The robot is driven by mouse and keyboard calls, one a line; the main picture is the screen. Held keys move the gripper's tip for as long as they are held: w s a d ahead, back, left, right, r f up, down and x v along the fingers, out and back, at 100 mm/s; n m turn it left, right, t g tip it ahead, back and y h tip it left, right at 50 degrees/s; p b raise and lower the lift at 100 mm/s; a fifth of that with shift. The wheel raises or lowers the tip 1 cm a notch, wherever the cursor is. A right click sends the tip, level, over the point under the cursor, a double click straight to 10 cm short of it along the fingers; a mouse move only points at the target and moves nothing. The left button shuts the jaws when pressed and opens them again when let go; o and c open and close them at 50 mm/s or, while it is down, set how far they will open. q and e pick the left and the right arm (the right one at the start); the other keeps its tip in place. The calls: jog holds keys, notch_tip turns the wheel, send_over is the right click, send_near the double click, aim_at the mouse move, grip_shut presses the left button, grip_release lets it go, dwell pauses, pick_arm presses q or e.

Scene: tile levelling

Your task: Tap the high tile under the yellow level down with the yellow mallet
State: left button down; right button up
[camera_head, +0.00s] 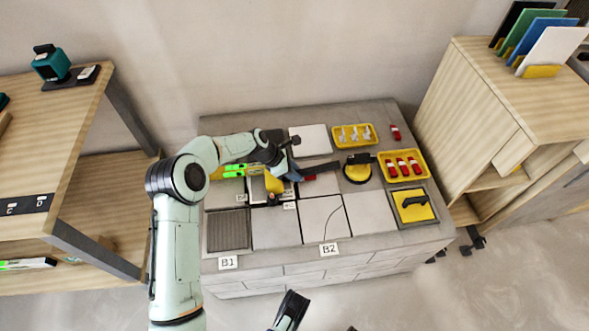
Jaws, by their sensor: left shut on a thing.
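The yellow level (238,171), with bright green parts, lies across the tiles at the left of the grey slab. My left gripper (277,172) is above the tiles at the right end of the level, shut on the yellow mallet (273,184). Much of the mallet is hidden by the gripper, and I cannot tell whether it touches a tile. The tile under the level is mostly covered, so its height is hard to judge. A dark part of my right gripper (291,308) shows at the bottom edge, away from the slab; its fingers are unclear.
To the right are a round yellow tool (357,173), a yellow tray of red items (424,174) and a trowel (413,202). Wooden furniture stands on both sides.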

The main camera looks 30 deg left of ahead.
pick_arm(q)
jog(key=shift+r, duration=0.2)
jog(key=shift+r+p, duration=1.4)
jog(key=shift+r, duration=0.55)
jog(key=shift+f, duration=0.15)
notch_tip(320, 180, down, 5)
jog(key=b, duration=0.2)
jog(key=shift+f+b, duration=0.15)
jog(key=shift+b, duration=0.2)
notch_tip(320, 180, up, 7)
jog(key=p, duration=0.4)
jog(key=shift+f, duration=0.1)
